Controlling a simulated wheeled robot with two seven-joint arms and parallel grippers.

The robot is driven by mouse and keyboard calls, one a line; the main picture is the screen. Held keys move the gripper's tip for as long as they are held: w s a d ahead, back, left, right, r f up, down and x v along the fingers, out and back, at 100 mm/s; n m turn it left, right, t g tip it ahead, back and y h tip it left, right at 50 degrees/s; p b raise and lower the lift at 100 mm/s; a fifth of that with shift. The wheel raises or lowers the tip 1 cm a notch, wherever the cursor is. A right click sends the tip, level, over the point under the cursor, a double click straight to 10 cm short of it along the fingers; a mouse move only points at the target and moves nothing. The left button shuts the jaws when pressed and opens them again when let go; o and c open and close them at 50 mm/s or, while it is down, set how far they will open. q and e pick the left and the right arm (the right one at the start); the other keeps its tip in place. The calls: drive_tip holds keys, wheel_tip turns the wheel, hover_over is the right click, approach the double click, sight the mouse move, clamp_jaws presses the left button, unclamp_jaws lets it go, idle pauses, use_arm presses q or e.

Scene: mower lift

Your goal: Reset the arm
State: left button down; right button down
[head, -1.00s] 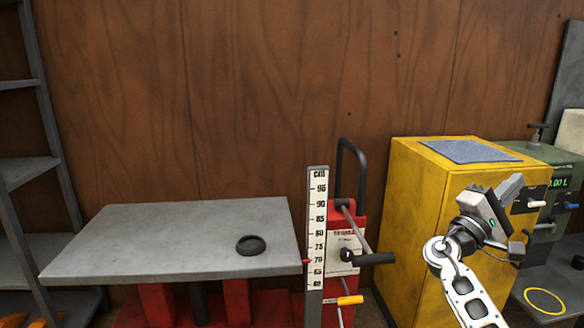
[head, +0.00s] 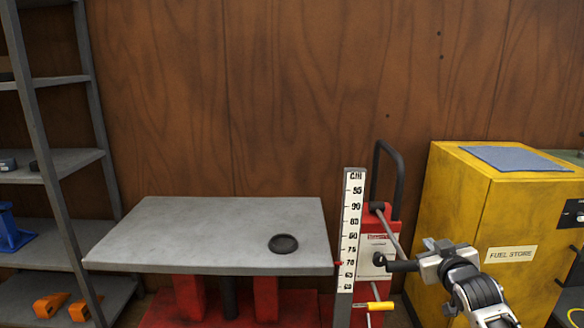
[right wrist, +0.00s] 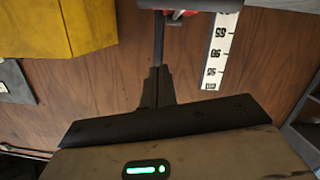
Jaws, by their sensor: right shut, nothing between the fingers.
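The red lift (head: 375,225) stands at centre right with its grey table (head: 200,235) raised level. A white height scale (head: 350,230) marked in cm stands beside it, with a red pointer near 70. A black crank handle (head: 400,266) sticks out to the right from the lift. My right gripper (head: 425,262) is shut and empty at the outer end of this handle; I cannot tell whether they touch. In the right wrist view my closed dark fingers (right wrist: 157,88) show, with the scale (right wrist: 217,50) at upper right. My left gripper is not in view.
A black round dish (head: 283,244) lies on the lift table. A grey shelf rack (head: 60,165) stands at left. A yellow-gripped lever (head: 380,306) sits below the crank.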

drive_tip(key=s+a+f+g+y, duration=0.1)
drive_tip(key=s+a+f+y, duration=0.1)
drive_tip(key=s+a+f, duration=0.6)
drive_tip(key=s+a+f+g+y, duration=0.1)
drive_tip(key=s+a+f+g, duration=0.15)
drive_tip(key=s+f, duration=0.55)
drive_tip(key=s+a+y, duration=0.1)
drive_tip(key=s+a, duration=0.2)
drive_tip(key=s, duration=0.6)
drive_tip(key=s+a+f+g, duration=0.1)
drive_tip(key=s+a, duration=0.3)
drive_tip(key=s, duration=0.6)
drive_tip(key=shift+a+y, duration=0.3)
drive_tip(key=shift+y, duration=0.1)
drive_tip(key=shift+s+f+g, duration=0.1)
drive_tip(key=shift+g, duration=0.15)
